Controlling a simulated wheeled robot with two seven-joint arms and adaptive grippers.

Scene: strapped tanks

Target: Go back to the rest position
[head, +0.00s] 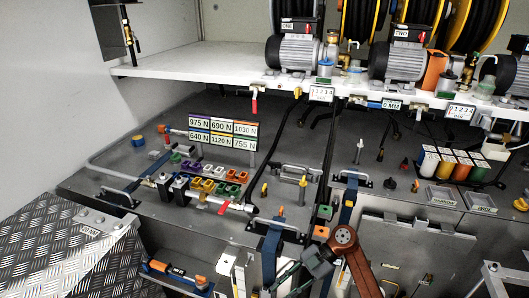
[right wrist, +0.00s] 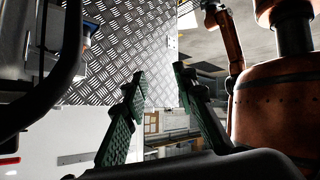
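My right gripper (head: 287,279) shows at the bottom centre of the head view, on an arm with a copper-coloured joint that comes up from the lower edge. In the right wrist view the two green ribbed fingers of the right gripper (right wrist: 160,80) stand apart with nothing between them. They appear clear of other things there. My left gripper is in neither view.
A white shelf (head: 190,65) carries motors and hose reels. Below it, a grey deck (head: 115,185) holds coloured bins, a label board (head: 222,133), blue straps and handles. Diamond plate (head: 40,240) lies at left.

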